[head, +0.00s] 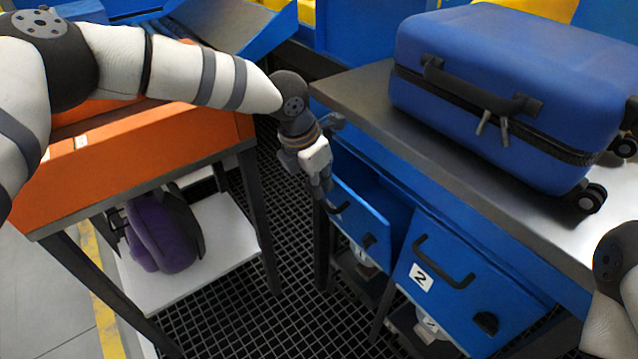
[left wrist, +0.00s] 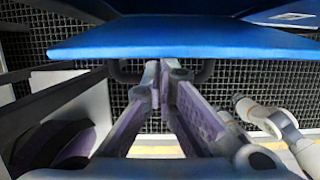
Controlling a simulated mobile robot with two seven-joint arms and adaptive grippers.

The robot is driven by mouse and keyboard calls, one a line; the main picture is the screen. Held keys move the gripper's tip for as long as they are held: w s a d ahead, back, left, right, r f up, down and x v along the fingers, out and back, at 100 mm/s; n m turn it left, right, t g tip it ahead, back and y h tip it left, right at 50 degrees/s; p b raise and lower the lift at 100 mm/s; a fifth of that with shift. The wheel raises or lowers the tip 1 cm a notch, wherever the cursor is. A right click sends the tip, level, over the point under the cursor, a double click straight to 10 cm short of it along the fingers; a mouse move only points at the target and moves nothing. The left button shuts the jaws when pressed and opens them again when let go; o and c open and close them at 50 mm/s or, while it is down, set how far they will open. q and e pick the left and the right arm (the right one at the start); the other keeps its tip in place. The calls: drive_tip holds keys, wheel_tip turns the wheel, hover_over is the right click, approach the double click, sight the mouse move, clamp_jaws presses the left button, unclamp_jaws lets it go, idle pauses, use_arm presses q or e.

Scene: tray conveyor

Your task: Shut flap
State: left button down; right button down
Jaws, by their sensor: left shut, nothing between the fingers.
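Two blue flaps with black handles are set in the front of the blue bench. The left flap (head: 362,222) stands tilted outward, with a gap behind its top edge. The right flap (head: 478,295) carries a label "2"; I cannot tell whether it is fully flush. My left gripper (head: 326,187) points down at the left end of the tilted flap, close to its top edge. In the left wrist view my fingers (left wrist: 166,64) are shut and empty, meeting in front of the blue panel (left wrist: 200,38) near its dark handle (left wrist: 205,72). Whether they touch it is unclear.
A blue suitcase (head: 510,75) lies on the grey bench top (head: 368,92). An orange table (head: 150,150) stands left, with a purple backpack (head: 163,232) on its white lower shelf (head: 220,250). Dark grating (head: 265,325) covers the floor between. My right arm shows at the right edge.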

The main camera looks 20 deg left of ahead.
use_arm(q)
drive_tip(key=shift+w+d+r, duration=0.35)
drive_tip(key=shift+w+d, duration=0.25)
drive_tip(key=shift+w, duration=0.15)
use_arm(e)
drive_tip(key=shift+w+d, duration=0.25)
drive_tip(key=shift+w, duration=0.2)
idle(0.8)
idle(0.4)
